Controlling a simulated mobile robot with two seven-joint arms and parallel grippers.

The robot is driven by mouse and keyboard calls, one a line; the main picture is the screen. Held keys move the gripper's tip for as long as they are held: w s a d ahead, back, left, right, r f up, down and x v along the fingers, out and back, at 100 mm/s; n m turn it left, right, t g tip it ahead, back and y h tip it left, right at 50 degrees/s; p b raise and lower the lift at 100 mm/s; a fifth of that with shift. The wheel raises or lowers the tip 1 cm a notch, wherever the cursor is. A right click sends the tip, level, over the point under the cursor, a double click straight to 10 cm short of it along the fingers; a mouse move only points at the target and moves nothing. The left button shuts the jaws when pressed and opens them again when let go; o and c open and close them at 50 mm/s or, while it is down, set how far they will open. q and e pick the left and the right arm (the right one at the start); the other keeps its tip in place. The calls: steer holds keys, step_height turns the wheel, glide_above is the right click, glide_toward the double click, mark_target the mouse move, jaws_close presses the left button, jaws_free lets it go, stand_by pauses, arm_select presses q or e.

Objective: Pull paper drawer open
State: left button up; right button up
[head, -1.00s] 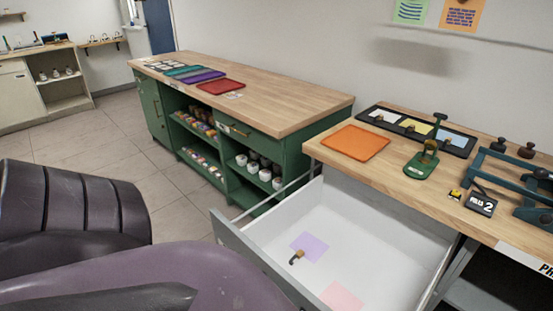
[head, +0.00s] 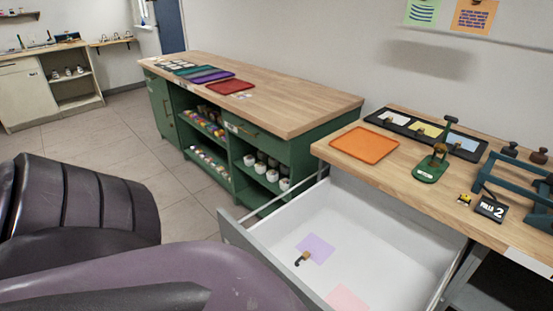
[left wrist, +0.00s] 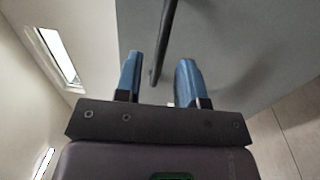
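The paper drawer (head: 350,227) stands open under the wooden worktop at the right in the head view. It is white inside, with a grey front panel (head: 250,252). A purple sheet (head: 318,249) and a pink sheet (head: 346,298) lie in it, with a small dark hooked item (head: 302,259) by the purple one. In the left wrist view my left gripper (left wrist: 158,76) has its two blue fingers apart. A dark bar handle (left wrist: 167,35) on a grey panel shows between them; I cannot tell whether they touch it. My right gripper is out of view.
The worktop holds an orange tray (head: 364,145), a green stamp stand (head: 432,168), a black tray with coloured pads (head: 400,121) and a blue press frame (head: 500,185). A green cabinet (head: 300,150) stands behind the drawer. Tiled floor (head: 110,146) is clear at the left.

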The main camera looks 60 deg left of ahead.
arm_select(q)
steer(key=v, duration=0.7)
steer(key=shift+s, duration=0.1)
stand_by(0.5)
